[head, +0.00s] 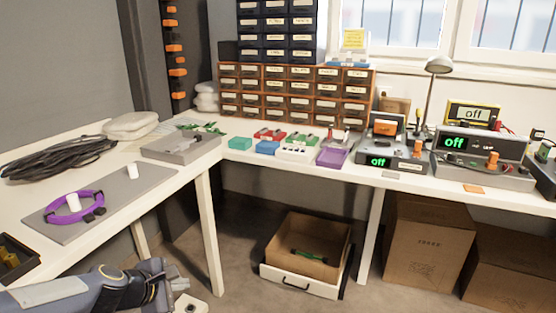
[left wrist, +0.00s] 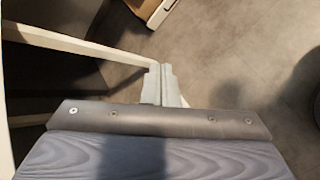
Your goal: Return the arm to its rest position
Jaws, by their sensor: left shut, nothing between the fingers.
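My left arm comes in at the lower left of the head view. Its gripper (head: 180,286) is low, in front of the left table's front edge and below its top. In the left wrist view the two grey fingers (left wrist: 162,86) are together with nothing between them, over the grey floor. My right gripper is in neither view.
The white left table (head: 120,190) holds a grey mat (head: 120,205) with a purple band (head: 62,216), and a black cable coil (head: 60,157). Brown cartons (head: 425,245) stand right. Floor between is clear.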

